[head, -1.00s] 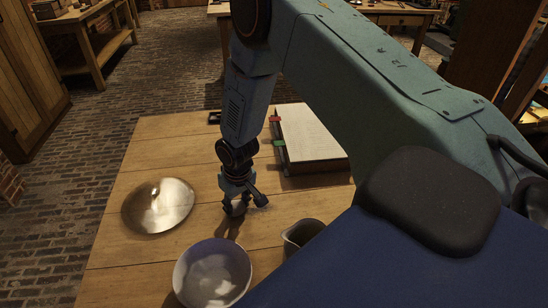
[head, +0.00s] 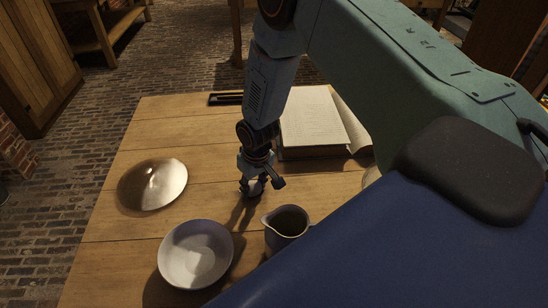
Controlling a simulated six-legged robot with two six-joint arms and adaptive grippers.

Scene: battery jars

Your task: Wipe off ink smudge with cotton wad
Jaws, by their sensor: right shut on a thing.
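My right gripper (head: 257,188) points down low over the middle of the wooden table (head: 125,222). It is between the shiny metal dish and the jug, in front of the open book. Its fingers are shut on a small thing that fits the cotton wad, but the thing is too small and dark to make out. I cannot tell whether it touches the tabletop. No ink smudge can be made out; the gripper and its shadow cover part of the wood there. My left gripper is not in view.
A shiny round dish (head: 152,185) is at the left. A white bowl (head: 195,253) and a small jug (head: 287,225) stand near the front, close to the gripper. An open book (head: 315,122) lies behind. A dark narrow tray (head: 226,99) is at the back edge. The back left tabletop is clear.

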